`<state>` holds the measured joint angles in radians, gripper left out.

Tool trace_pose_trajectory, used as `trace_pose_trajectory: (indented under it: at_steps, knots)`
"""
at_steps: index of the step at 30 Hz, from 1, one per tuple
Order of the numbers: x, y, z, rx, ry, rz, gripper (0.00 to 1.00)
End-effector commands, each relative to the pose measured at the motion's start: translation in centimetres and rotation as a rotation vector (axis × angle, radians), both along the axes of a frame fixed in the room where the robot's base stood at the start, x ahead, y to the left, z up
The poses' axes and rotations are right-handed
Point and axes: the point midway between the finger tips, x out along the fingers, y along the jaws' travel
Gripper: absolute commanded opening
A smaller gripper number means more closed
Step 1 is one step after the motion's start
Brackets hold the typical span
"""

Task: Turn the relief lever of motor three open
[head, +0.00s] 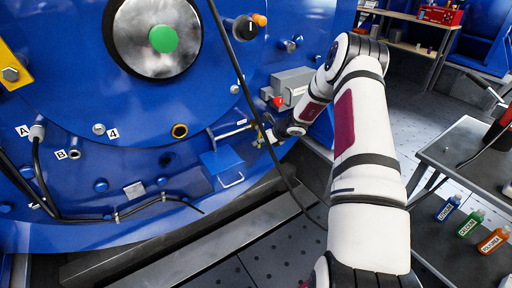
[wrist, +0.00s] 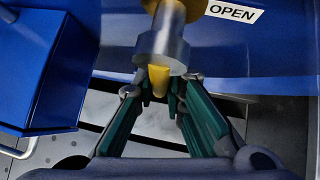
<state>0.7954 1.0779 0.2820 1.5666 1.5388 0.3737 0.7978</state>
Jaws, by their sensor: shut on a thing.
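The relief lever, a yellow handle (wrist: 159,78) with a grey metal collar (wrist: 162,50), shows in the wrist view, its tip pointing down toward my gripper. My gripper (wrist: 161,92) has its two green-padded fingers closed in on either side of the yellow tip and is shut on it. A white label reading OPEN (wrist: 233,12) is on the blue motor to the right of the lever. In the head view my gripper (head: 267,138) is at the lower right of the blue motor face (head: 90,185); the lever is small there and mostly hidden by the gripper.
A blue box (head: 222,161) with a wire handle sticks out just left of my gripper. A black cable (head: 244,85) hangs across the motor near my arm. A grey unit with a red knob (head: 278,101) sits above. A table (head: 465,150) stands at right, with bottles below.

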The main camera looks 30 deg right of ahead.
Motion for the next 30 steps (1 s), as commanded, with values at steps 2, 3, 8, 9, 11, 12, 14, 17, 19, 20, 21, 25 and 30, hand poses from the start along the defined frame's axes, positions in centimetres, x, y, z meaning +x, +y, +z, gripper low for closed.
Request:
trace_pose_trajectory:
  at_steps: [2, 3, 8, 9, 11, 12, 14, 17, 19, 20, 21, 25, 30]
  knots:
    - [-0.05, -0.35, -0.19, -0.022, 0.001, -0.005, 0.00]
    - [-0.06, -0.40, -0.18, -0.031, 0.001, -0.005, 0.00]
    - [-0.05, -0.47, -0.07, -0.050, 0.000, -0.005, 0.00]
    - [-0.04, -0.48, -0.05, -0.052, 0.001, -0.004, 0.00]
    - [-0.04, -0.47, -0.03, -0.054, 0.001, -0.003, 0.00]
    - [-0.03, -0.48, -0.02, -0.054, 0.001, -0.003, 0.00]
    - [-0.03, -0.47, -0.01, -0.055, 0.000, -0.003, 0.00]
    - [-0.03, -0.48, 0.00, -0.054, 0.001, -0.003, 0.00]
    - [-0.02, -0.47, 0.00, -0.054, 0.001, -0.003, 0.00]
    - [-0.02, -0.47, 0.00, -0.054, 0.001, -0.003, 0.13]
    - [-0.02, -0.48, 0.00, -0.054, 0.001, -0.003, 0.22]
    - [-0.01, -0.42, 0.01, -0.053, 0.000, -0.002, 0.32]
    - [0.00, -0.35, 0.01, -0.052, 0.000, -0.001, 0.32]
